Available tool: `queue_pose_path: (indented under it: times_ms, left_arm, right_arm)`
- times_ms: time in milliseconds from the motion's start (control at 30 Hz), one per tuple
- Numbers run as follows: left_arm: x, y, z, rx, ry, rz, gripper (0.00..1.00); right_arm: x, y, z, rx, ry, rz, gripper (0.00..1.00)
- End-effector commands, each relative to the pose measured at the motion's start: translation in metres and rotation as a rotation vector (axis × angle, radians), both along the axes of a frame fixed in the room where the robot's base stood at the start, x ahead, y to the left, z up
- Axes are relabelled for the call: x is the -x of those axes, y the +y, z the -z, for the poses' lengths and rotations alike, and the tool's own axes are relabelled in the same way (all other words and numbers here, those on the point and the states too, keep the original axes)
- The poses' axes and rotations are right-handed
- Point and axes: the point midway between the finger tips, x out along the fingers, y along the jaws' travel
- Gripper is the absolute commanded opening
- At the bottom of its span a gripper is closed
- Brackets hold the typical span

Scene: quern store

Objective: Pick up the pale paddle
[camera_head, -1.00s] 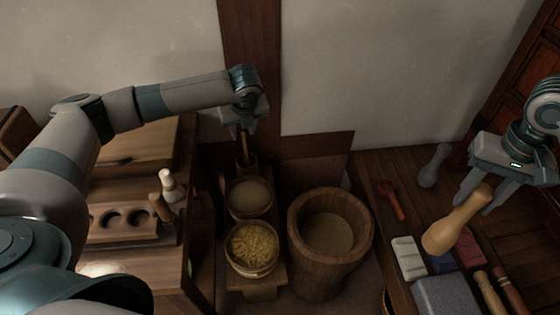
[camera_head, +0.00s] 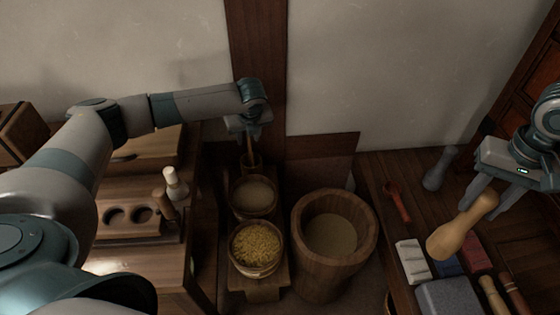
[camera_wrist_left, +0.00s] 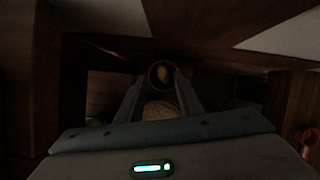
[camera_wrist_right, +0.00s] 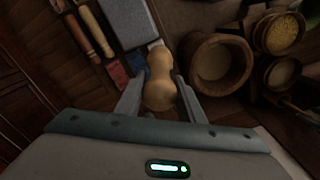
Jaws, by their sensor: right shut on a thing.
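The pale paddle (camera_head: 456,232) is a smooth, light wooden piece with a narrow waist. My right gripper (camera_head: 491,199) is shut on its upper end and holds it tilted over the right bench. In the right wrist view the paddle (camera_wrist_right: 160,92) lies between the fingers, its wide end towards the camera. The gap between paddle and bench is hard to judge. My left gripper (camera_head: 247,133) is open above a small wooden cup (camera_head: 252,163) with an upright stick. In the left wrist view a dark round rim (camera_wrist_left: 151,73) shows beyond its fingertips.
A large wooden mortar (camera_head: 303,235) stands centrally, beside bowls of pale flour (camera_head: 254,195) and yellow grain (camera_head: 256,247). The right bench carries a red tool (camera_head: 396,203), a grey waisted piece (camera_head: 436,176), blocks (camera_head: 448,297) and wooden rollers (camera_head: 492,297). A wall is behind.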

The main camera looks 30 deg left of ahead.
Motion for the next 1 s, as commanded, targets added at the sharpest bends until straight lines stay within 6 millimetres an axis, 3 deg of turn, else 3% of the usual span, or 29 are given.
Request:
queue_pose_path:
  times_ms: [400, 900, 1000]
  left_arm:
    - [-0.016, 0.009, 0.037, 0.0, 0.0, 0.0, 0.34]
    - [-0.017, 0.01, 0.038, 0.0, 0.0, 0.001, 0.34]
    - [-0.017, 0.01, 0.038, 0.0, 0.0, 0.001, 0.12]
  right_arm:
    - [-0.001, 0.0, 0.005, -0.001, -0.002, 0.0, 0.0]
    - [-0.001, 0.0, 0.005, -0.001, -0.002, 0.0, 0.0]
    - [-0.001, 0.0, 0.005, -0.001, -0.002, 0.0, 0.0]
